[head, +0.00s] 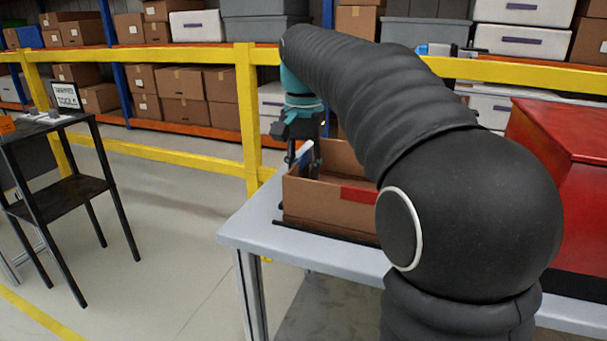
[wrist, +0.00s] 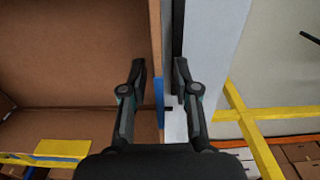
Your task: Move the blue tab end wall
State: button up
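A brown open box (head: 325,205) lies on the grey table. The blue tab (head: 304,150) is on its left end wall (head: 297,172), mostly behind my gripper in the head view. In the wrist view, the end wall (wrist: 155,40) runs up and down the picture, with the blue tab (wrist: 159,95) on it. My gripper (wrist: 160,68) is open, with one finger on the inner side of this wall and the other on the outer side. A gap shows between the outer finger and the wall.
The box's front wall carries a red tab (head: 358,194); a yellow tab (wrist: 62,147) shows in the wrist view. A red container (head: 570,150) stands at the right. A black stand (head: 70,190) is at the left, and yellow railing (head: 180,150) runs behind. The table's left edge is clear.

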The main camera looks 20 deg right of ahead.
jog(key=shift+f, duration=0.25)
grip_shut()
